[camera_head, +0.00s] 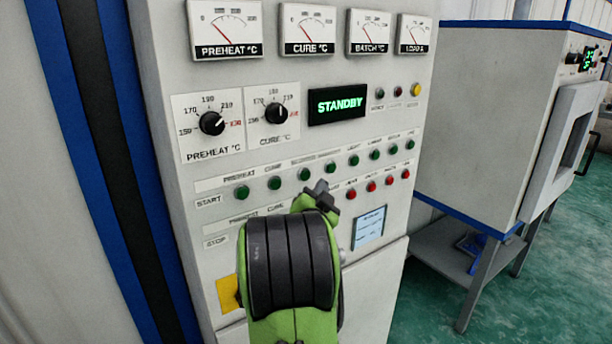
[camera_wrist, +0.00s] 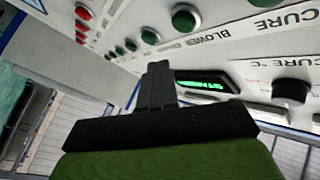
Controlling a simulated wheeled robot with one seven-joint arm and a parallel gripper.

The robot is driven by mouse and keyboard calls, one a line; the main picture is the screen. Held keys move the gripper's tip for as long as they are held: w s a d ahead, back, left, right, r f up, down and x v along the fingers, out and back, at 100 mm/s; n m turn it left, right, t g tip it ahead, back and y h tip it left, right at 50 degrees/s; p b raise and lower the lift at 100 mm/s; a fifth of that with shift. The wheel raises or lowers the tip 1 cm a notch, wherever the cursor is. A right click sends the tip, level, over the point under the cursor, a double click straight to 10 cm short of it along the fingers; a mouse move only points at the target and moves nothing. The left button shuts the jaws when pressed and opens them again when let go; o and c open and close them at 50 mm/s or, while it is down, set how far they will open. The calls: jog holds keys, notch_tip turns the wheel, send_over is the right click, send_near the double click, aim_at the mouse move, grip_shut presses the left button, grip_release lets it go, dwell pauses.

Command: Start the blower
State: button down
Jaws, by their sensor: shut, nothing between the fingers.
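The control panel (camera_head: 160,80) has a START row of green buttons. The blower button (camera_head: 304,174) is the third from the left, and its BLOWER label shows beside a green button (camera_wrist: 185,17) in the wrist view. My gripper (camera_head: 321,187) is shut and empty. In the head view its tips are just below and right of the blower button. In the wrist view the tips (camera_wrist: 158,68) point at the panel, close to the blower button and its neighbour (camera_wrist: 150,36); no contact shows. The display (camera_head: 337,106) reads STANDBY in green.
Red STOP buttons (camera_head: 371,186) lie below the green row, the left ones hidden by my arm. Two dials (camera_head: 212,123), gauges (camera_head: 225,32) and small lamps (camera_head: 397,91) sit higher. A grey oven-like cabinet (camera_head: 500,120) on a stand is at the right.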

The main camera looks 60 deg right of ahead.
aim_at(305, 175)
jog(key=w, duration=0.1)
jog(key=w+d, duration=0.1)
jog(key=b, duration=0.1)
jog(key=shift+w+d, duration=0.25)
jog(key=shift+w, duration=0.15)
jog(key=shift+w, duration=0.1)
dwell(1.5)
jog(key=shift+w+d+b, duration=0.15)
jog(key=shift+w+b, duration=0.15)
jog(key=shift+b, duration=0.1)
jog(key=shift+w+d, duration=0.2)
jog(key=shift+w, duration=0.2)
dwell(0.6)
jog(key=shift+s+b, duration=0.1)
jog(key=shift+b, duration=0.25)
jog(key=shift+s+a+b, duration=0.4)
jog(key=shift+s+b, duration=0.1)
jog(key=shift+s, duration=0.2)
